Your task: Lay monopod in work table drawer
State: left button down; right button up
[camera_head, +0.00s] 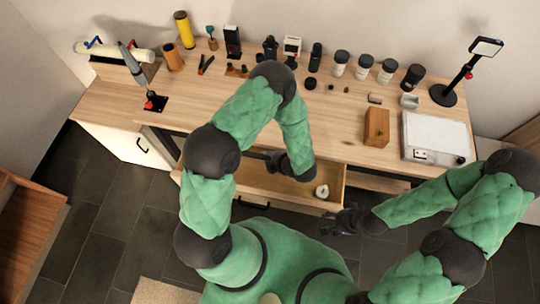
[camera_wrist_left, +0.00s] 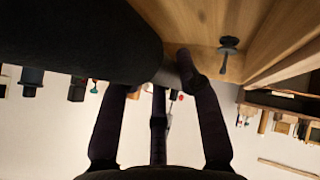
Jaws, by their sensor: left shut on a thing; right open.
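The work table drawer (camera_head: 338,188) is pulled out below the front of the table. My left gripper (camera_head: 277,161) is over the open drawer, shut on a dark bar, which I take for the monopod (camera_head: 252,154). In the left wrist view a large black shape, probably the monopod (camera_wrist_left: 75,38), fills the upper left by the fingertips (camera_wrist_left: 160,78); its full length and any contact with the drawer cannot be told. My right gripper (camera_head: 345,220) is open and empty, in front of the drawer's right end.
A small white item (camera_head: 321,191) lies in the drawer's right end. The work table (camera_head: 340,120) carries a wooden block (camera_head: 376,127), a white flat device (camera_head: 434,138), a lamp-like stand (camera_head: 444,95) and several dark containers along the back.

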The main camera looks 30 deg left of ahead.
pick_arm(q)
jog(key=shift+f+b, duration=4.7)
jog(key=shift+f, duration=1.8)
jog(key=c, duration=0.8)
grip_release()
jog(key=shift+v, duration=3.75)
